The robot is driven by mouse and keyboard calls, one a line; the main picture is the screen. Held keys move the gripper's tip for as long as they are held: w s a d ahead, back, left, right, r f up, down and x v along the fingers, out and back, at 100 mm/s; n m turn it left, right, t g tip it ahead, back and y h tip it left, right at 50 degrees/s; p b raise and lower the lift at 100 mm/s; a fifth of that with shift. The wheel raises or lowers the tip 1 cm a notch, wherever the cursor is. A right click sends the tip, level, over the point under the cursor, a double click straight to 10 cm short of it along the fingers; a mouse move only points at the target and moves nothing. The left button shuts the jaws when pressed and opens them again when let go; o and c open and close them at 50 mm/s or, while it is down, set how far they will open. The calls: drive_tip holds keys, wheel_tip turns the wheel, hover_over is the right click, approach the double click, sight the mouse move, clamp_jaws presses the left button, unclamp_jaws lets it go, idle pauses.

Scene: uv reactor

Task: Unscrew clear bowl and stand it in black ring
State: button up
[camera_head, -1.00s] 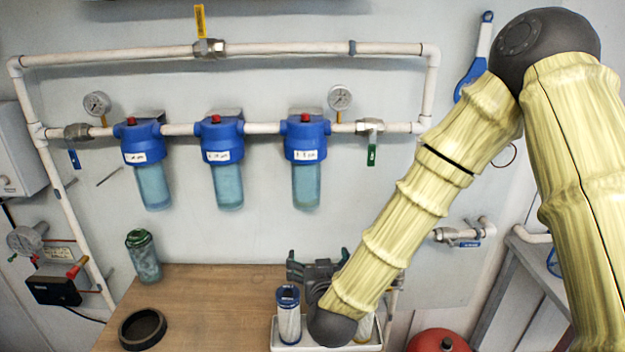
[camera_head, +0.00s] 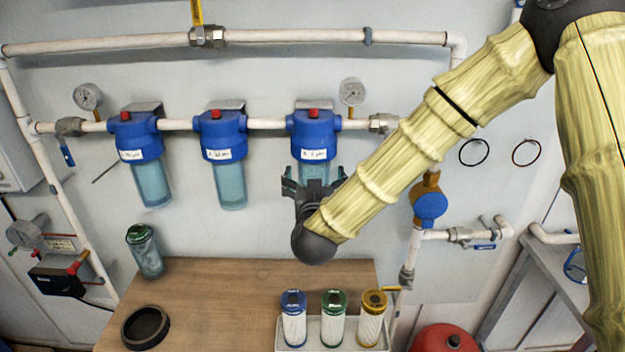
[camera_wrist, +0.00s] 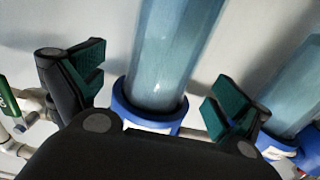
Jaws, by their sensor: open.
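Three clear bluish bowls hang under blue filter heads on the wall pipe: the left bowl (camera_head: 152,184), the middle bowl (camera_head: 230,185) and the right bowl (camera_head: 307,176). My gripper (camera_head: 312,178) is open in front of the lower part of the right bowl and partly hides it. In the wrist view a clear bowl (camera_wrist: 172,50) stands between the two spread green-padded fingers (camera_wrist: 155,90), with gaps on both sides. The wrist picture shows its blue head (camera_wrist: 150,115) below it. The black ring (camera_head: 145,327) lies empty on the wooden table at the front left.
A white tray (camera_head: 282,335) at the table's right holds blue-, green- and yellow-topped cartridges. A dark green-topped canister (camera_head: 146,252) stands at the table's back left. The table's middle is clear. Gauges and valves line the pipe.

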drive_tip(key=shift+w+p, duration=0.75)
drive_tip(key=shift+w, duration=1.6)
drive_tip(key=shift+a, duration=0.1)
drive_tip(key=c, duration=1.6)
drive_tip(key=o, duration=0.9)
drive_tip(key=shift+c, duration=0.2)
drive_tip(key=c, duration=0.8)
drive_tip(key=shift+m+g+h, duration=0.4)
drive_tip(key=shift+m+h, duration=1.3)
drive_tip(key=shift+h, duration=0.9)
